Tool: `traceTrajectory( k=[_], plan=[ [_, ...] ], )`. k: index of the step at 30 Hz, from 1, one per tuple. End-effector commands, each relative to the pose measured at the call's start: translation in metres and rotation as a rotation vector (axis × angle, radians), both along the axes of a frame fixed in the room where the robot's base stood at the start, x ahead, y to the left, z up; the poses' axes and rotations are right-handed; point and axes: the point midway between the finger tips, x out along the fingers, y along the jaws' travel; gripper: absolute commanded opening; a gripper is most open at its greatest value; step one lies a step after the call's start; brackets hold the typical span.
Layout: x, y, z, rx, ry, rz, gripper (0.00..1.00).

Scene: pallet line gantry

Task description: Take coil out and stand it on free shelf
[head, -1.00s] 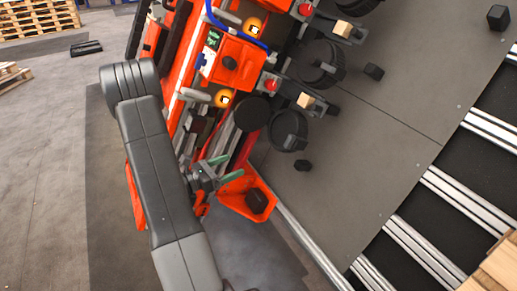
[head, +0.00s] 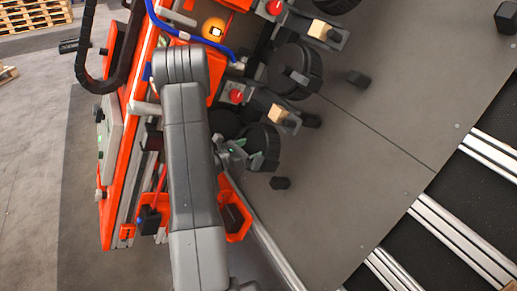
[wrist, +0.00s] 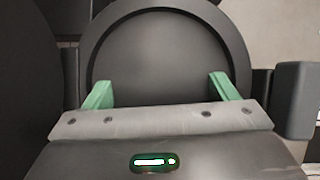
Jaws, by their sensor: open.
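A black round coil-like disc (head: 264,147) sits on the side of the orange machine, above an orange bin. I cannot tell for sure that it is the coil. In the wrist view a large dark disc with a raised rim (wrist: 165,45) fills the space ahead. My gripper (wrist: 161,88) is open, with its two green fingers apart in front of that disc. Nothing shows held between them. In the head view my gripper (head: 238,147) is at the left side of the black disc, partly hidden by my arm. Whether the fingers touch the disc is not clear.
Another black disc (head: 296,70) is mounted farther up the machine. An orange bin (head: 236,234) with a dark block inside is just below my gripper. Wooden blocks (head: 277,113) stick out on brackets. The grey floor plate (head: 375,150) at right is mostly clear.

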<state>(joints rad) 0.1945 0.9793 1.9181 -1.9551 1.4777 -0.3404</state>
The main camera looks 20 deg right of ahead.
Motion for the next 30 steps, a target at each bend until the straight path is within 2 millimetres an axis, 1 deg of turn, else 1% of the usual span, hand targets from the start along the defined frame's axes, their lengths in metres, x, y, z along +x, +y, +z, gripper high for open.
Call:
traceTrajectory(
  k=[8,9,14,15,17,25,30],
  plan=[
    [0.001,-0.003,0.000,0.000,0.001,0.000,0.79],
    [0.000,-0.002,0.000,0.000,0.001,0.000,0.72],
    [0.000,-0.002,0.000,0.000,0.001,0.000,0.40],
    [0.000,-0.002,0.000,0.000,0.001,0.000,0.32],
    [0.000,-0.002,0.000,0.000,0.001,0.000,0.22],
    [0.001,-0.002,0.002,-0.001,0.000,0.000,0.22],
    [0.001,-0.002,0.013,-0.002,-0.001,0.000,0.22]
  ],
)
